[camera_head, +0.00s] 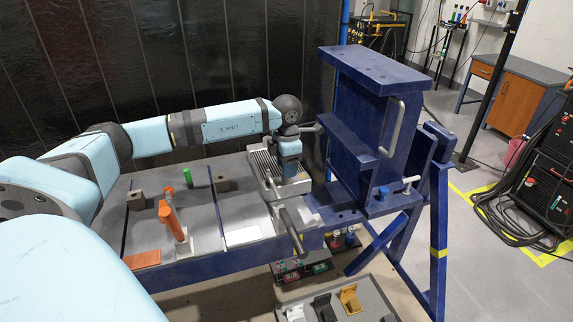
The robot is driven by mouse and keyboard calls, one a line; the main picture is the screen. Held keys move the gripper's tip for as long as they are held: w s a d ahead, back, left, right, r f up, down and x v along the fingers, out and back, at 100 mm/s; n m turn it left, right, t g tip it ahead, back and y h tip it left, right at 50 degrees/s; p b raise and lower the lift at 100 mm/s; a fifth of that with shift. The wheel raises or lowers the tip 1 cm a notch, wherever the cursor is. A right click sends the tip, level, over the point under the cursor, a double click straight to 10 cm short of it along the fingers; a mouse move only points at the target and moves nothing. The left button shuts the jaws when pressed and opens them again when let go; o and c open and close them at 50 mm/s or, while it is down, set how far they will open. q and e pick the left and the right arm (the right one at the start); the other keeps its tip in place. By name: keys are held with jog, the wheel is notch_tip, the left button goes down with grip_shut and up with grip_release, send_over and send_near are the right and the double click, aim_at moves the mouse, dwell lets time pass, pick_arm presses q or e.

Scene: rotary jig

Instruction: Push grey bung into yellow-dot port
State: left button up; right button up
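My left arm reaches in from the left over the bench. Its wrist bends down beside the blue jig frame (362,110), and my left gripper (289,168) is small and dark above a ribbed grey tray (266,172). I cannot tell whether its fingers are open or shut, or whether they hold anything. My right gripper is not in view. I cannot pick out the grey bung or a yellow-dot port; both are hidden or too small to tell. A blue knob (383,192) sits on the jig's lower plate.
The bench (205,215) holds an orange-handled tool (171,218), a green cylinder (188,178) and brown blocks. A grey handle (291,230) sticks out at its front right. A grey tray (375,292) with a yellow bracket (350,299) lies below. Blue jig legs stand at right.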

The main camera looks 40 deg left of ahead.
pick_arm(q)
jog(key=shift+r, duration=0.2)
notch_tip(320, 180, up, 11)
jog(key=shift+r+b, duration=0.1)
jog(key=shift+b, duration=0.85)
jog(key=shift+r, duration=0.4)
